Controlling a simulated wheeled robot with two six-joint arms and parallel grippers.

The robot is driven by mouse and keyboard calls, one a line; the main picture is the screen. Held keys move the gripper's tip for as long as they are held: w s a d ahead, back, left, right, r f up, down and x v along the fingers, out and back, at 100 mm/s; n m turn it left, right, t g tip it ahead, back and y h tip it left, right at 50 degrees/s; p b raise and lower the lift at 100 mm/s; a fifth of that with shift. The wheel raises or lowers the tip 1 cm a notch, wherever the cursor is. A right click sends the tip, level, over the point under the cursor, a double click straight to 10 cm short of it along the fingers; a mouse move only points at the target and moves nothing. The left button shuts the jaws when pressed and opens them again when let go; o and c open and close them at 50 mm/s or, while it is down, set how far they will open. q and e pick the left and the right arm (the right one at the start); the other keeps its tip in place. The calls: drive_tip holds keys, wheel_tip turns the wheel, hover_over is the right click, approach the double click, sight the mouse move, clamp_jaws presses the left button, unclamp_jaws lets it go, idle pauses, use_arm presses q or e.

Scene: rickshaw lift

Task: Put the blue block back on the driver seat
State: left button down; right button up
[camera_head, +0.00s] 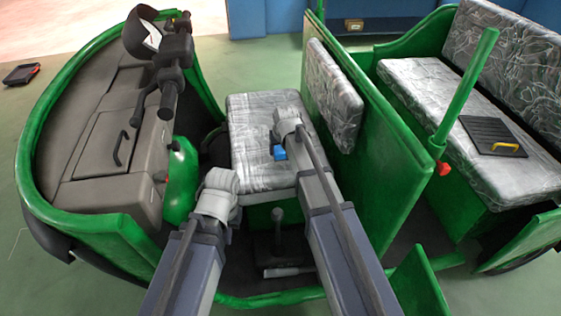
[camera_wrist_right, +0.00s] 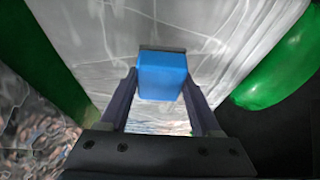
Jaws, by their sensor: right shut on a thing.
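The blue block (camera_head: 279,153) shows just past the end of my right arm, over the silver-grey driver seat (camera_head: 247,120). In the right wrist view the blue block (camera_wrist_right: 162,76) sits between the two fingers of my right gripper (camera_wrist_right: 162,88), which is shut on it. The driver seat (camera_wrist_right: 105,45) fills the background behind the block there. I cannot tell whether the block touches the seat. My left gripper (camera_head: 221,180) is left of and nearer than the seat's front edge; its fingers are hidden by the wrist, and it looks empty.
A green partition (camera_head: 375,150) with a silver backrest (camera_head: 333,95) stands right of the seat. The handlebar (camera_head: 172,65) and grey dashboard (camera_head: 110,150) are at left. A passenger bench (camera_head: 430,100) holds a black plate (camera_head: 492,136) with a yellow handle. A lever (camera_head: 278,225) rises below the seat.

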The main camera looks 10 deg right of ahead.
sight(280, 157)
drive_tip(key=shift+f+b, duration=1.8)
drive_tip(key=shift+b, duration=0.05)
drive_tip(key=shift+f, duration=0.2)
drive_tip(key=o, duration=1.3)
drive_tip(key=shift+r, duration=0.1)
drive_tip(key=p+v, duration=1.1)
drive_tip(key=v, duration=0.1)
drive_tip(key=s+a+n+g, duration=0.2)
drive_tip(key=s+a, duration=0.2)
drive_tip(key=s, duration=0.8)
drive_tip(key=s+a+f+n+g+h, duration=0.1)
drive_tip(key=s+a+g, duration=0.2)
drive_tip(key=s, duration=1)
drive_tip(key=shift+a+f+n, duration=0.15)
drive_tip(key=shift+a+n, duration=0.25)
drive_tip(key=shift+a, duration=0.45)
